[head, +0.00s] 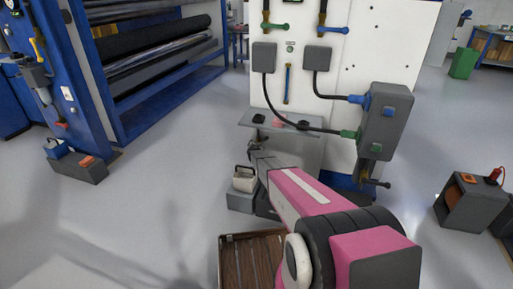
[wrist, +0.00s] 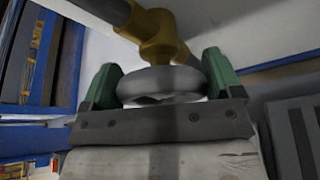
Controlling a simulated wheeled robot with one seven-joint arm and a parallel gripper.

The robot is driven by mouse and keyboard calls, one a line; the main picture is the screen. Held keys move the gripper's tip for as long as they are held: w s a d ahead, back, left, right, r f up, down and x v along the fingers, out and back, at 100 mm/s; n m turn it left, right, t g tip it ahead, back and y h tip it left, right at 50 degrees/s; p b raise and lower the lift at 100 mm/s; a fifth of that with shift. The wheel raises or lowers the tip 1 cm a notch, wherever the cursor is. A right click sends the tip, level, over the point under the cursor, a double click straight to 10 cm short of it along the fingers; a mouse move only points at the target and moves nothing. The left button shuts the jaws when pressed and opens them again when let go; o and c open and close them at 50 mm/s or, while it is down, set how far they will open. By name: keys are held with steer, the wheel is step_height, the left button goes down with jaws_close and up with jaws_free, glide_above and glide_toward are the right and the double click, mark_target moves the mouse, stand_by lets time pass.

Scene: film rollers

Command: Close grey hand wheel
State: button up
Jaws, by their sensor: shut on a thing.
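In the wrist view, the grey hand wheel (wrist: 160,86) sits between the two green fingers of my gripper (wrist: 160,72), and the fingers are shut on its rim from left and right. The wheel is on a brass valve body (wrist: 156,32), which joins a dark pipe (wrist: 103,9) at the upper left. In the head view, my pink arm reaches forward to the low front of the white panel (head: 350,62). The wheel cannot be made out there, and my gripper is small and partly hidden by the arm.
A grey shelf (head: 258,119) with small items juts from the panel near my arm. A grey box (head: 381,122) with blue and green connectors and a black cable is to the right. A brown slatted crate (head: 233,262) lies below. Open floor (head: 150,190) is at left.

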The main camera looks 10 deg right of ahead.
steer(key=o, duration=0.7)
steer(key=shift+o, duration=0.2)
steer(key=shift+s, duration=0.1)
steer(key=v, duration=1)
steer(key=shift+s, duration=0.3)
steer(key=shift+a+r, duration=0.1)
